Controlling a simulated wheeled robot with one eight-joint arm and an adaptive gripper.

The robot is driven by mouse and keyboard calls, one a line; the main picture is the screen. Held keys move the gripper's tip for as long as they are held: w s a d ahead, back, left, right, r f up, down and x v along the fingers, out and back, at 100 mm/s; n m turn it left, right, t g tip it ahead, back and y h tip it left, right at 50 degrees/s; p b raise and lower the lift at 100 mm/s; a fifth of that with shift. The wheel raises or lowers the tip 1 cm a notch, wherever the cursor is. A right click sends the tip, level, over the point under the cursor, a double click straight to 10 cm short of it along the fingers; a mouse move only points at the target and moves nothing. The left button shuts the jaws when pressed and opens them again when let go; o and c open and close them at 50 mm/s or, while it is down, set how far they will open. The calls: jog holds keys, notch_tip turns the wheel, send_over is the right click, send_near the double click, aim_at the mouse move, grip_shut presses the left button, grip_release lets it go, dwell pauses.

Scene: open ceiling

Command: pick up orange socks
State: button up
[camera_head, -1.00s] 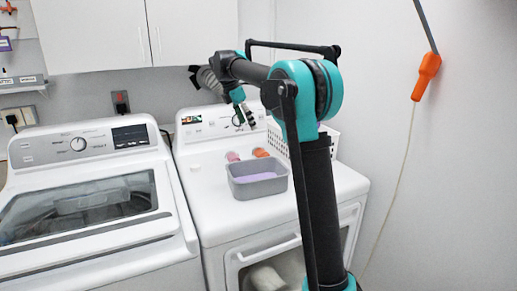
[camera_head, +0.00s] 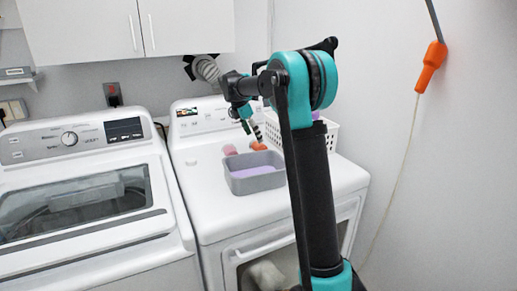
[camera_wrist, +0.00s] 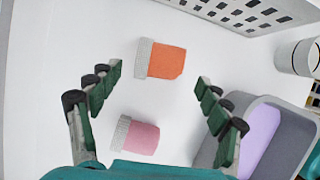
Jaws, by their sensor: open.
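The orange socks (camera_wrist: 166,60), a small bundle with a pale ribbed end, lie on the white dryer top (camera_head: 205,205). In the head view the orange bundle (camera_head: 258,145) lies just behind the grey bin, right below my gripper (camera_head: 250,127). In the wrist view my gripper (camera_wrist: 158,100) is open and empty, its green padded fingers spread wide. The orange socks lie beyond the fingertips, between their lines. A pink sock bundle (camera_wrist: 141,137) lies between the fingers, nearer the palm; it also shows in the head view (camera_head: 229,149).
A grey bin (camera_head: 255,183) with a lilac inside stands in front of the socks, and close to the right finger in the wrist view (camera_wrist: 302,107). A white perforated basket (camera_head: 331,133) stands at the back right. A washer (camera_head: 75,180) stands to the left.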

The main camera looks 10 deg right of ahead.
aim_at(259, 147)
jog(key=shift+d+x, duration=0.15)
jog(key=shift+x, duration=1.2)
jog(key=shift+d+x, duration=0.15)
jog(key=shift+x, duration=1.2)
jog(key=shift+w+r, duration=0.1)
jog(key=shift+w, duration=0.05)
jog(key=c, duration=1.2)
jog(key=shift+r, duration=0.1)
jog(key=shift+c, duration=0.2)
